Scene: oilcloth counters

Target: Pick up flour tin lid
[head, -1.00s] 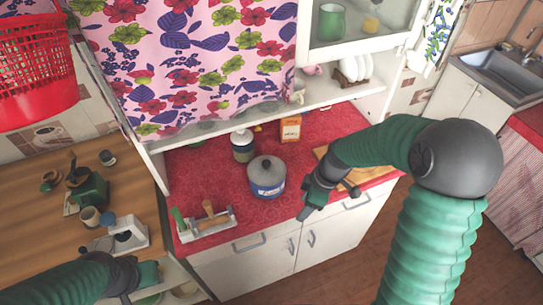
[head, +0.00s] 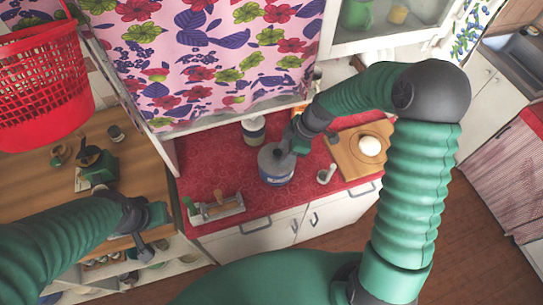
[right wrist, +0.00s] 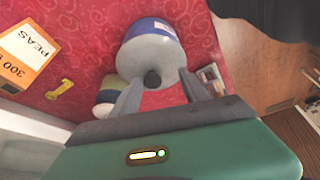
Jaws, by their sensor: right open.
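The flour tin (head: 277,178) is white and blue and stands upright on the red counter. Its grey lid (head: 268,157) sits on top; in the right wrist view the lid (right wrist: 150,55) has a dark round knob (right wrist: 152,78). My right gripper (head: 288,146) is over the lid and hides part of it. In the right wrist view the open fingers of the right gripper (right wrist: 160,79) stand on either side of the knob, with gaps showing. My left gripper (head: 148,238) is at the wooden counter's front edge, away from the tin; its jaw opening is unclear.
Another tin (head: 254,130) stands close behind the flour tin. A tool caddy (head: 216,208) is at the counter's left front. A wooden board (head: 350,155) with a pale round thing lies to the right.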

